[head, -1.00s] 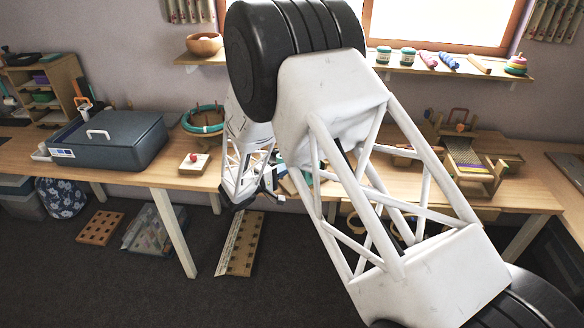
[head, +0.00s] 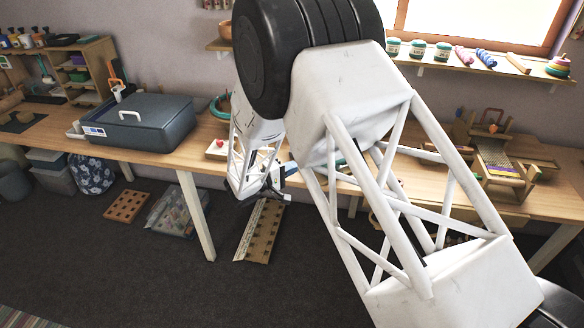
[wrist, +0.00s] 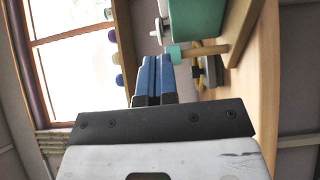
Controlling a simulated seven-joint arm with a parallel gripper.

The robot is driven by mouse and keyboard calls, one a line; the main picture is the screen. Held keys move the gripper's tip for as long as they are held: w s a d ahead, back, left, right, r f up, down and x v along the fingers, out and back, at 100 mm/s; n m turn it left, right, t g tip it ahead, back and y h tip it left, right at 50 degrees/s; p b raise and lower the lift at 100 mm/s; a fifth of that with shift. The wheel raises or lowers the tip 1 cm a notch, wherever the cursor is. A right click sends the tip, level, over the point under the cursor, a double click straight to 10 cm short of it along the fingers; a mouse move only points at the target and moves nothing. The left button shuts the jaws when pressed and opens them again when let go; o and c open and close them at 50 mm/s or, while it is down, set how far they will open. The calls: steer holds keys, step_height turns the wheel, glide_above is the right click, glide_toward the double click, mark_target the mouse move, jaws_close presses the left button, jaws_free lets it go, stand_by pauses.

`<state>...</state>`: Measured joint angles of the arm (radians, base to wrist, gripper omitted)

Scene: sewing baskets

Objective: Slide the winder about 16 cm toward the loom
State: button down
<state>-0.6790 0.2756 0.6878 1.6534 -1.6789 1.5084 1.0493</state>
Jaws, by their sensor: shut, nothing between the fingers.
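My gripper (head: 290,169) is at the table's front edge, partly screened by my own arm. In the wrist view its blue fingers (wrist: 155,82) are together with nothing between them. Just past them are a teal block (wrist: 197,20), a wooden rod with a teal end (wrist: 193,52) and a grey round part (wrist: 211,70). These may belong to the winder, but I cannot tell. My arm hides much of the mid-table.
A blue-grey lidded box (head: 145,124) and a wooden block with a red knob (head: 217,149) stand left of my gripper. A teal ring (head: 219,106) is behind. A shelf with jars (head: 418,48) runs above. A perforated wooden board (head: 262,232) lies on the floor below.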

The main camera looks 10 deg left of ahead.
steer(key=w+a+f+m+g+h, duration=0.1)
steer(key=w+a+f, duration=0.1)
steer(key=w+a, duration=0.1)
steer(key=w+a+f+m+g+h, duration=0.1)
steer(key=w+a+f+g, duration=0.1)
steer(key=a, duration=0.3)
steer(key=w+a+f+m+g+h, duration=0.1)
steer(key=w+a+m+g, duration=0.1)
steer(key=w+a, duration=0.2)
steer(key=shift+a+f+h, duration=0.1)
steer(key=shift+f+h, duration=0.2)
steer(key=shift+f, duration=0.1)
steer(key=shift+w+a+f, duration=0.15)
steer(key=shift+a+f, duration=0.1)
steer(key=shift+a, duration=0.25)
steer(key=shift+d, duration=0.15)
steer(key=x, duration=0.9)
steer(key=shift+d+f, duration=0.1)
steer(key=d, duration=0.3)
steer(key=shift+s, duration=0.4)
steer(key=shift+s+d, duration=0.25)
steer(key=shift+d, duration=0.4)
